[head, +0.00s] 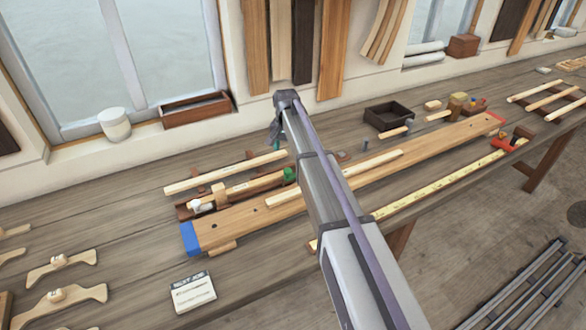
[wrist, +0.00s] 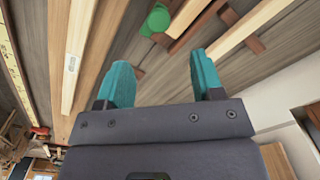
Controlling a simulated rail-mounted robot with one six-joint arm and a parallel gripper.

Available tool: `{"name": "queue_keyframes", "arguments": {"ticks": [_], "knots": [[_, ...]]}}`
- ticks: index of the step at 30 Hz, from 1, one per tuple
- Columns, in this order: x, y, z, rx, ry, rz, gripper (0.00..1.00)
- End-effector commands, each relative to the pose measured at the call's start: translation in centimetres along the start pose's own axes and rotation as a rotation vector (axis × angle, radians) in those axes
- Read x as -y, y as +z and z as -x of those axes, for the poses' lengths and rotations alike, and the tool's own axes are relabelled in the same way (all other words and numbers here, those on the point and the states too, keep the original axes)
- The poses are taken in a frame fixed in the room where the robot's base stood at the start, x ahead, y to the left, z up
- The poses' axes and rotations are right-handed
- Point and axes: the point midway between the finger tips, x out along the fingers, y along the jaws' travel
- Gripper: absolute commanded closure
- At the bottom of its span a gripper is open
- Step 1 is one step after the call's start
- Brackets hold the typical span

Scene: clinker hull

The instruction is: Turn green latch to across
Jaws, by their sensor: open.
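The green latch (head: 289,174) sits near the right end of a brown wooden rack on the bench, just left of my arm in the head view. In the wrist view the green latch (wrist: 155,20) shows at the top as a rounded green piece on a brown wooden block. Its exact turn is hard to tell. My gripper (wrist: 160,62) has two teal fingers spread apart with nothing between them. The latch lies beyond the fingertips, apart from them. In the head view my arm's end hides most of the gripper.
A long plank (head: 225,225) with a blue end lies in front of the rack, with pale strips (head: 225,173) on and behind it. A yellow ruler (head: 440,185) runs along the front. A dark open box (head: 388,116) stands right of my arm. A white card (head: 193,292) lies front left.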

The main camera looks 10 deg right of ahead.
Motion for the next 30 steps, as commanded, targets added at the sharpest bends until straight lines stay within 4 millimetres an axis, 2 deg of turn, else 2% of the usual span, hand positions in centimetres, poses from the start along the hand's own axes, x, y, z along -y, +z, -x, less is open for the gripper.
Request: {"name": "queue_keyframes", "arguments": {"ticks": [9, 13, 16, 24, 30], "knots": [[-0.1, 0.0, -7.6, 0.0, 0.0, 0.001, 0.39], [-0.1, 0.0, -9.9, 0.0, 0.0, 0.002, 0.39], [-0.1, 0.0, -10.6, 0.0, 0.0, 0.002, 0.39], [-0.1, 0.0, -10.2, 0.0, 0.0, 0.002, 0.4], [-0.1, 0.0, -10.2, 0.0, 0.0, 0.002, 0.59]]}}
